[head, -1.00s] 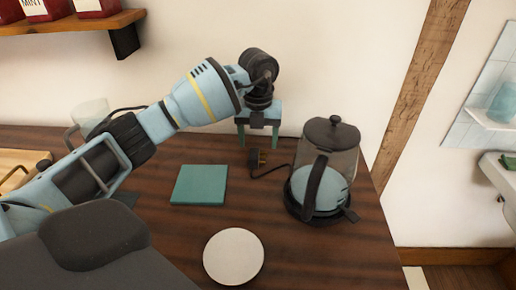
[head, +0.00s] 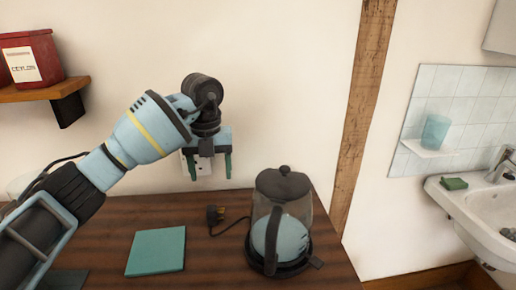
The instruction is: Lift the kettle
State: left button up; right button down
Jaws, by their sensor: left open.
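The kettle (head: 303,215) stands upright on its dark base near the right end of the wooden counter in the head view. It has a clear upper body, a pale blue lower part, a dark lid and a dark handle facing me. My left gripper (head: 209,167) is open, its two green fingers pointing down. It appears left of the kettle, in front of the wall, and is apart from it. Nothing shows between its fingers. My right gripper is not in view.
A teal square mat (head: 156,251) lies on the counter (head: 205,272). A shelf (head: 45,89) with a red tin (head: 32,58) is at upper left. A sink (head: 480,215) stands at right, past a wooden post (head: 366,90).

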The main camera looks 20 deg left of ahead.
aim_at(280, 234)
jog(key=k+l, duration=0.75)
jog(key=k, duration=0.1)
